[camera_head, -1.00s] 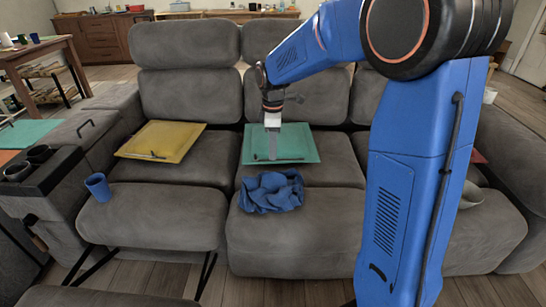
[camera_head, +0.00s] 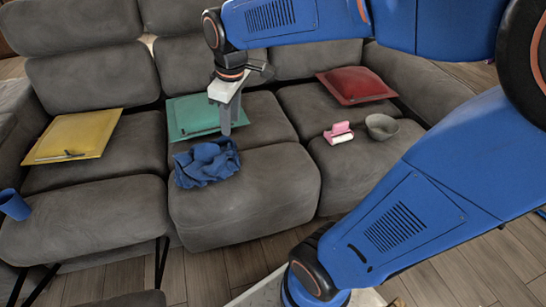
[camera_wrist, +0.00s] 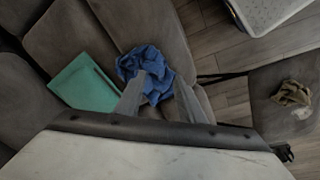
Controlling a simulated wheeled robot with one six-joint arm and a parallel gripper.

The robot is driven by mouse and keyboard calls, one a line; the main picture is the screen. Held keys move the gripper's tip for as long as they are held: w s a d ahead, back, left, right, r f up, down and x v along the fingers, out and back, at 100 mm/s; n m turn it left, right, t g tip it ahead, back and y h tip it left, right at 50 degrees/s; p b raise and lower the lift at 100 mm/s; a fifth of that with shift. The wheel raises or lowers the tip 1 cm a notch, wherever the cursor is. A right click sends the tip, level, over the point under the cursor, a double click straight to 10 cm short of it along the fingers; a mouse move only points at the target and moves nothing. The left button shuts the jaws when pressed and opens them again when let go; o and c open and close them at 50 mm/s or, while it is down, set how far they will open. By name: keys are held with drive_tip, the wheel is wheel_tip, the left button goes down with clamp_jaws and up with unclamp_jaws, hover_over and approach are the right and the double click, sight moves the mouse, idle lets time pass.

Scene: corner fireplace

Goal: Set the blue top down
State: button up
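The blue top (camera_head: 206,163) lies crumpled on the front part of the middle sofa seat (camera_head: 255,195). It also shows in the wrist view (camera_wrist: 146,66), beyond and between my fingers. My gripper (camera_head: 226,128) is above and just behind the top, pointing down, near the green cushion. In the wrist view my gripper (camera_wrist: 160,84) has its two fingers spread apart, with no cloth visibly pinched. The head view sees the fingers nearly side-on, so the gap does not show there.
A green cushion (camera_head: 195,115) lies behind the top. A yellow cushion (camera_head: 75,136) is left and a red cushion (camera_head: 354,85) right. A pink-and-white item (camera_head: 339,132) and grey bowl (camera_head: 382,126) sit on the right seat. A blue cup (camera_head: 13,204) is far left.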

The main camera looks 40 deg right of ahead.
drive_tip(key=s+d+f+m+t, duration=0.2)
drive_tip(key=s+m, duration=0.5)
drive_tip(key=s, duration=1)
drive_tip(key=shift+f, duration=0.2)
